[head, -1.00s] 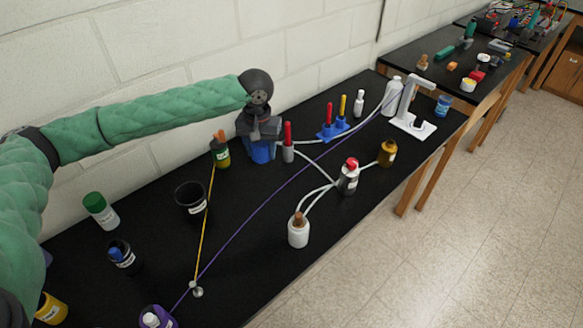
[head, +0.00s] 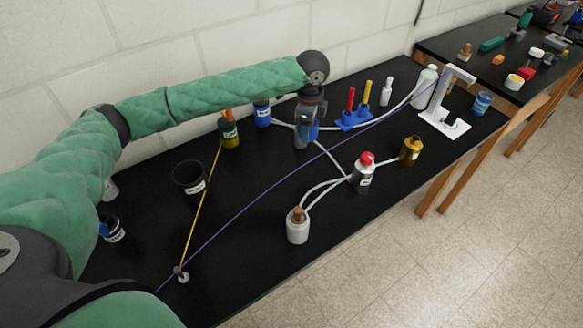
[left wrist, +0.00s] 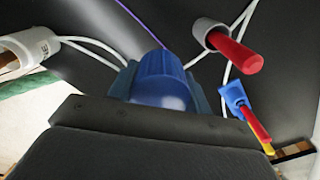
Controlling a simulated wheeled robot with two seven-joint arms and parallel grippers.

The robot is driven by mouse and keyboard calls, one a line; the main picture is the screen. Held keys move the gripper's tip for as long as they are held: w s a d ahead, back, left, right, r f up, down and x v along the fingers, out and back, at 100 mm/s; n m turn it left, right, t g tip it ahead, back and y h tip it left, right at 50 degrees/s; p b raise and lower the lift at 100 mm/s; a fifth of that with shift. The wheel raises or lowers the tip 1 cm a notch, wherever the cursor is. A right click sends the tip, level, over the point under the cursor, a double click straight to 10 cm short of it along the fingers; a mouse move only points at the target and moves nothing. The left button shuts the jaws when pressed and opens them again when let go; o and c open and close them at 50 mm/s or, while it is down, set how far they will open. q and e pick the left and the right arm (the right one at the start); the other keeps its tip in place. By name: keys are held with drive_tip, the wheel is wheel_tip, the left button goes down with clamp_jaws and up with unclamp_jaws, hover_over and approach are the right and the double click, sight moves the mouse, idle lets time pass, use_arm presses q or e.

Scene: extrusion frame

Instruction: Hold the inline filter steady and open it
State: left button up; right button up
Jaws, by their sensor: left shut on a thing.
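My left gripper (head: 308,128) points down at the back of the black bench, where pale tubes run in from both sides. It is shut on a blue, ribbed-topped thing that appears to be the inline filter (head: 313,131). In the left wrist view, the inline filter (left wrist: 162,75) sits between the two teal fingers. Its lower part is hidden by the gripper body. A grey cylinder with a red top (left wrist: 237,54) stands close by in that view, with pale tubes near it. My right gripper is not in view.
A blue bottle (head: 262,113) stands left of the gripper, and a blue rack (head: 355,120) with red and yellow handles stands right. A purple cable (head: 262,178) crosses the bench.

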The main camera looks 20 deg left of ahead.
use_arm(q)
drive_tip(key=f+m, duration=0.1)
drive_tip(key=m, duration=0.2)
drive_tip(key=m+p, duration=0.1)
drive_tip(key=m, duration=0.4)
hover_over(311, 163)
wheel_tip(311, 163, down, 8)
drive_tip(key=shift+f, duration=0.1)
drive_tip(key=shift+f+p, duration=0.65)
drive_tip(key=shift+f, duration=1.15)
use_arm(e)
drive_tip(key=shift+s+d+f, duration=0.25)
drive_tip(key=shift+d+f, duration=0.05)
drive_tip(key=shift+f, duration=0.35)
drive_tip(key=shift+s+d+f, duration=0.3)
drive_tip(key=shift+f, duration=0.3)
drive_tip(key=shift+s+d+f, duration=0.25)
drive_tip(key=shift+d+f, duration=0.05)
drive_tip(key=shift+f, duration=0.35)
use_arm(q)
drive_tip(key=shift+f, duration=0.15)
drive_tip(key=o, duration=1.1)
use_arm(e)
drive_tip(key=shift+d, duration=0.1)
